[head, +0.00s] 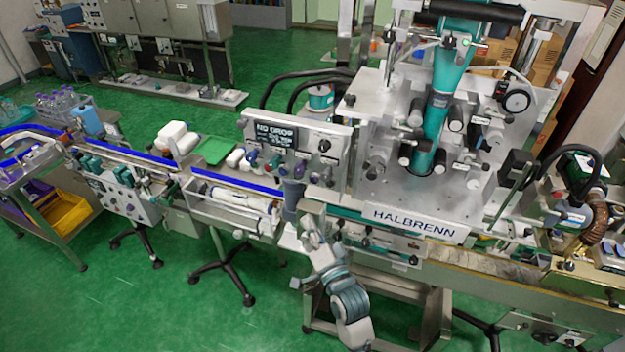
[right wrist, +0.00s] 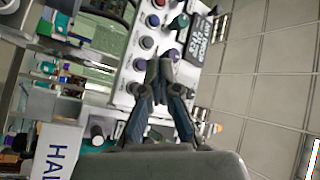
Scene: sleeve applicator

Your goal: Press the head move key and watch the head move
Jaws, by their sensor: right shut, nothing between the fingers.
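The control panel (head: 338,140) is a pale box with a dark display (head: 276,136) and several coloured knobs and buttons, on the left of the HALBRENN machine. The small labels are unreadable, so I cannot tell which is the head move key. The machine's head plate (head: 385,185) carries rollers and a teal sleeve (head: 432,130). My right gripper (head: 292,188) is shut and empty, just below the panel. In the right wrist view the gripper (right wrist: 160,68) points at the panel (right wrist: 127,75), its tips close to a purple knob (right wrist: 142,69); contact cannot be told. My left gripper is not in view.
A conveyor with blue rails (head: 235,181) runs left from the panel, with a green tray (head: 214,150) and white items behind it. The HALBRENN sign (head: 415,222) juts out to the right of my arm. The green floor (head: 120,300) is clear at front left.

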